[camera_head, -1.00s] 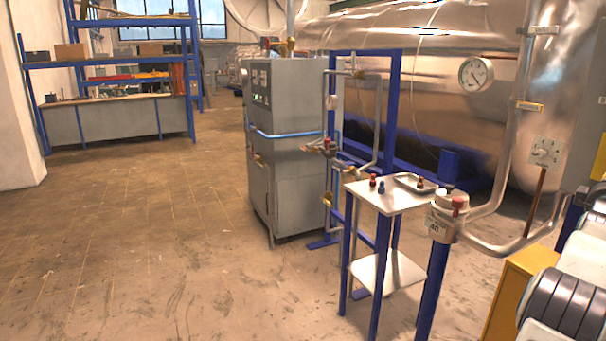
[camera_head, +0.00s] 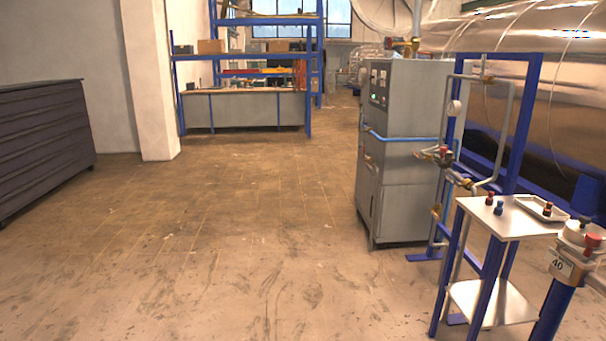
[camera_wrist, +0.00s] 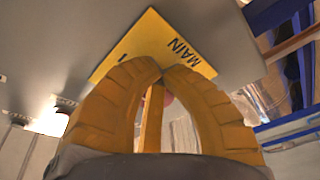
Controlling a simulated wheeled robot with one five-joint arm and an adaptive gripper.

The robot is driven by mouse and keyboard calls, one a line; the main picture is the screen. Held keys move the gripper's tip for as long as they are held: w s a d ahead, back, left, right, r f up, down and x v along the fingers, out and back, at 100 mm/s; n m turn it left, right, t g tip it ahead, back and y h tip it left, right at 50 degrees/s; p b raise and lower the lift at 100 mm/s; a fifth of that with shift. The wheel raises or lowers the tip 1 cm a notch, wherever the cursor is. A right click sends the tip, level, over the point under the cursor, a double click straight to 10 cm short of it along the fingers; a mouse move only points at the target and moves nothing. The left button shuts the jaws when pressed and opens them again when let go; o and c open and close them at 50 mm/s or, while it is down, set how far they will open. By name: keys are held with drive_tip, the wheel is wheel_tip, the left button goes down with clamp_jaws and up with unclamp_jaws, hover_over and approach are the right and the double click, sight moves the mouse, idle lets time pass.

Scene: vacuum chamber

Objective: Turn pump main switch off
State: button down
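In the wrist view a yellow plate (camera_wrist: 150,42) marked MAIN and a "1" is fixed on a grey panel (camera_wrist: 90,35). My gripper (camera_wrist: 166,72) has two curved yellow fingers whose tips appear to meet in front of the plate. A small red part (camera_wrist: 168,98) shows between the fingers, mostly hidden, and I cannot tell whether it is the switch. No switch handle is clearly visible. In the head view a grey cabinet (camera_head: 405,150) with a control panel and green light stands right of centre. My gripper is not in the head view.
Right of the cabinet are pipes and a blue frame (camera_head: 522,110). A small table (camera_head: 520,222) holds a tray and little red and blue parts. A dark cabinet (camera_head: 42,140) stands at the left and a workbench (camera_head: 245,110) at the back. The floor between is clear.

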drive_tip(key=shift+w+r, duration=0.2)
drive_tip(key=shift+r, duration=0.25)
idle(0.6)
drive_tip(key=shift+s+r+p, duration=0.3)
drive_tip(key=shift+s+r, duration=0.1)
drive_tip(key=shift+r, duration=0.15)
idle(0.3)
drive_tip(key=shift+s+r, duration=0.25)
drive_tip(key=shift+r, duration=0.25)
drive_tip(key=shift+s+f, duration=0.1)
drive_tip(key=shift+s, duration=0.15)
idle(0.7)
